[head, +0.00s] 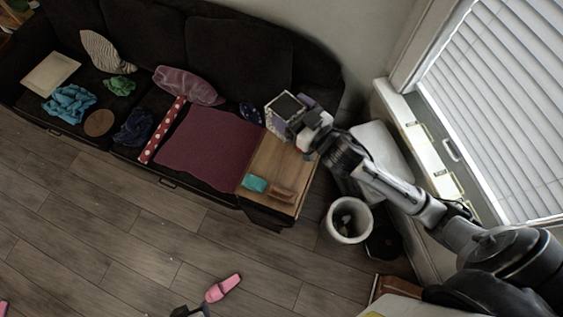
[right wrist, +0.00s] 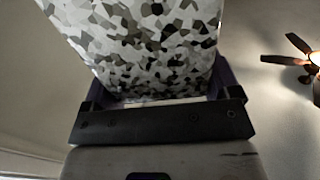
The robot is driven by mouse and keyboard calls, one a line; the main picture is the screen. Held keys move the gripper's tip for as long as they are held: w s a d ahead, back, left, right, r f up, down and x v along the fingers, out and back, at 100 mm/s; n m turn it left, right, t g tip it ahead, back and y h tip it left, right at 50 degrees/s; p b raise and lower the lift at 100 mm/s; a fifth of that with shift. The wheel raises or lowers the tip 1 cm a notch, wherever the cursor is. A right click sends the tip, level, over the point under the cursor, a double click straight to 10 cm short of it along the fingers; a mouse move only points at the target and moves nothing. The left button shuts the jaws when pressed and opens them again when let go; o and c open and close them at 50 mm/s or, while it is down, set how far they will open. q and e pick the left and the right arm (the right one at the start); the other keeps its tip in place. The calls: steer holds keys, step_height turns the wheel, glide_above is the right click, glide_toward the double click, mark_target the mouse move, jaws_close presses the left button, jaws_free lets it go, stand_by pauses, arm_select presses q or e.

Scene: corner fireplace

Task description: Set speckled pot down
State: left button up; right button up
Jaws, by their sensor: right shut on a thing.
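The speckled pot (head: 285,105) is square, with a dark opening that shows in the head view. My right gripper (head: 302,120) is shut on it from the right side. In the right wrist view the pot's black, grey and white patterned wall (right wrist: 155,45) fills the space between the fingers of my right gripper (right wrist: 160,95). The pot appears over the back end of a wooden board (head: 280,165) at the sofa's right end. I cannot tell whether its base touches anything. A small dark part at the bottom edge may be my left gripper (head: 188,311); its jaws are unclear.
A teal item (head: 255,183) and a brown item (head: 283,194) lie on the board's front part. A maroon cloth (head: 210,142) lies left of it on the dark sofa (head: 235,52). A white bin (head: 348,219) stands on the floor. The board's middle is clear.

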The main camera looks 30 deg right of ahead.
steer(key=s+d+f+n+g+y+b, duration=0.1)
steer(key=s+d+f+n+y+b, duration=0.2)
steer(key=f+b, duration=0.75)
steer(key=s+d+f+g+y+b, duration=0.15)
steer(key=d+f+b, duration=0.4)
steer(key=f, duration=0.85)
steer(key=s+d+f+n+y+b, duration=0.2)
steer(key=s+d+f+b, duration=0.15)
steer(key=f+b, duration=0.8)
steer(key=shift+w+a+f+b, duration=0.9)
steer(key=shift+w+f, duration=0.8)
steer(key=shift+f, duration=0.3)
steer(key=shift+w+a+f+b, duration=0.85)
steer(key=shift+w+f, duration=0.9)
steer(key=shift+f, duration=0.2)
steer(key=shift+w+a+f+b, duration=0.85)
steer(key=shift+w+f, duration=0.85)
steer(key=shift+f, duration=0.3)
steer(key=shift+a+f+g, duration=0.1)
steer(key=shift+f+g, duration=0.05)
steer(key=shift+g, duration=0.1)
